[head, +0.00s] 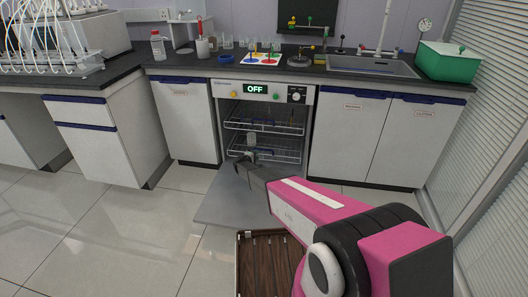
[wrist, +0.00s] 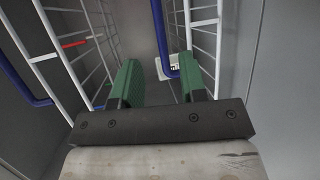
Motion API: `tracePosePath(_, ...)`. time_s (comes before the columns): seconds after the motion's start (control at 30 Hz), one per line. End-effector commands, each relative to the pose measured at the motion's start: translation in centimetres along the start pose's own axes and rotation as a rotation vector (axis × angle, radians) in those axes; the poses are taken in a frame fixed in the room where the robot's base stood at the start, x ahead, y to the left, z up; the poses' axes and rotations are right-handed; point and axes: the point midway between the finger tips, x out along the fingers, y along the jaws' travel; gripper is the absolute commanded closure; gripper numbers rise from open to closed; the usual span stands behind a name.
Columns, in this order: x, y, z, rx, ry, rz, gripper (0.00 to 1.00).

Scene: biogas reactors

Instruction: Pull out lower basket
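The washer (head: 262,93) stands under the counter with its door (head: 225,207) folded down. Its upper basket (head: 265,124) and lower basket (head: 285,156) are white wire racks inside the cavity. My gripper (head: 247,165) is at the front of the lower basket, above the door, and hides part of that basket. In the wrist view, my gripper's two green fingers (wrist: 161,75) are apart. A blue bar (wrist: 160,40) shows beyond the gap between them, with white wire racks on both sides. I cannot tell if the fingers touch it. A second blue bar (wrist: 22,82) is at the left.
The washer's panel (head: 258,90) reads OFF. White cabinets (head: 350,135) flank the washer under a dark counter with a sink (head: 375,66) and a green bin (head: 447,60). Tiled floor (head: 110,235) is clear at the left.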

Motion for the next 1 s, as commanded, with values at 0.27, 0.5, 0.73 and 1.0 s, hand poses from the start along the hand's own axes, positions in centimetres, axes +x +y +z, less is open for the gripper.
tracePosePath(0.27,4.3,-0.1,-0.1,0.000,-0.002,-0.001,0.61)
tracePosePath(0.5,8.4,-0.1,-0.1,0.001,-0.002,-0.001,0.61)
tracePosePath(0.73,9.9,0.0,0.0,0.000,-0.001,-0.001,0.61)
tracePosePath(1.0,9.8,0.0,0.1,0.000,-0.001,-0.001,0.80)
